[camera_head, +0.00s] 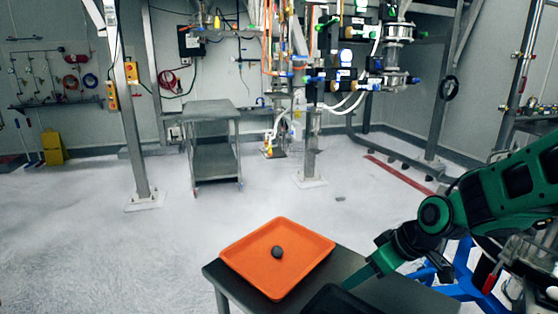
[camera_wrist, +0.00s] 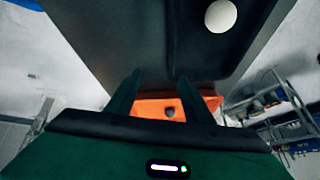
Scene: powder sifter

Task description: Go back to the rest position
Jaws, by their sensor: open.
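My gripper (camera_wrist: 157,88) is open and empty in the wrist view, its two dark fingers apart. In the head view the gripper (camera_head: 372,270) is low over the dark table (camera_head: 400,292) at the right, beside the orange tray. My green arm comes in from the right edge. The orange tray (camera_head: 240,265) lies on the table with a dark round ball (camera_head: 277,252) in it. The tray (camera_wrist: 148,106) and ball (camera_wrist: 170,112) also show beyond the fingers in the wrist view.
A black tray (camera_head: 335,302) is at the bottom edge of the head view. A pale round object (camera_wrist: 220,15) lies in it in the wrist view. A grey metal cart (camera_head: 212,112), posts and piping stand farther back. The floor between is mostly clear.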

